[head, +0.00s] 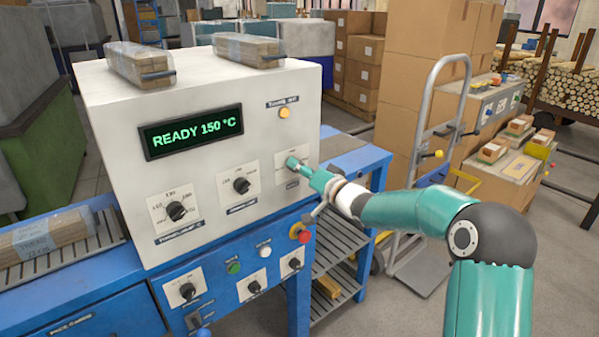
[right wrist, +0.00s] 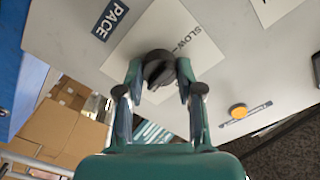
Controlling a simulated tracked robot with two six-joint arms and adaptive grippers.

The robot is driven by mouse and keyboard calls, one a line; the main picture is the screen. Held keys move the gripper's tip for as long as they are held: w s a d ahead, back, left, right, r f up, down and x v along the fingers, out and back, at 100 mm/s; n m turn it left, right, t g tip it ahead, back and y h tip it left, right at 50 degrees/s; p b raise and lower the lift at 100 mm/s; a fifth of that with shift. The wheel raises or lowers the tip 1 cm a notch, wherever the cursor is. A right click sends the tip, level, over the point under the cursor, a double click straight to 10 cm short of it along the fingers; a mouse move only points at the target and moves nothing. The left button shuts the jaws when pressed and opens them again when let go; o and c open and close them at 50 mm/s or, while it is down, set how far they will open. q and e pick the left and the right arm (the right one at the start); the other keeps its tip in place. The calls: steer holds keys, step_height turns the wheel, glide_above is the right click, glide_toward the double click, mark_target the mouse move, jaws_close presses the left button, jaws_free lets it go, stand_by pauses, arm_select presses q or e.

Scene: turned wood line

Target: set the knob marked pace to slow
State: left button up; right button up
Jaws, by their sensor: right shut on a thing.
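The pace knob (right wrist: 158,70) is a round black knob with a raised grip bar, on a white plate (right wrist: 205,50) printed with SLOW. A dark PACE label (right wrist: 111,19) is beside the plate. My right gripper (right wrist: 160,78) is shut on the knob, one finger on each side. In the head view my right gripper (head: 299,165) reaches the rightmost upper dial plate (head: 285,155) on the white machine front and hides the knob. A pale mark shows on the knob's lower side in the wrist view; I cannot tell which setting it points to. My left gripper is not in view.
The machine (head: 215,90) shows READY 150 °C on its display (head: 192,131). Two other black knobs (head: 176,211) (head: 241,185) are left of my gripper. An amber lamp (head: 284,113) is above, a red button (head: 303,232) below. A hand truck (head: 430,140) with cartons is at right.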

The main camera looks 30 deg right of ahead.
steer(key=n+b, duration=0.4)
steer(key=n, duration=0.4)
steer(key=n+b, duration=0.4)
steer(key=n, duration=0.5)
steer(key=n+b, duration=0.4)
steer(key=n, duration=0.5)
steer(key=shift+a+f+b, duration=0.2)
steer(key=shift+f+b, duration=0.15)
steer(key=shift+f, duration=0.05)
steer(key=n+b, duration=0.2)
steer(key=n, duration=0.3)
steer(key=shift+f, duration=0.15)
steer(key=shift+n+b, duration=0.55)
steer(key=shift+n, duration=1.15)
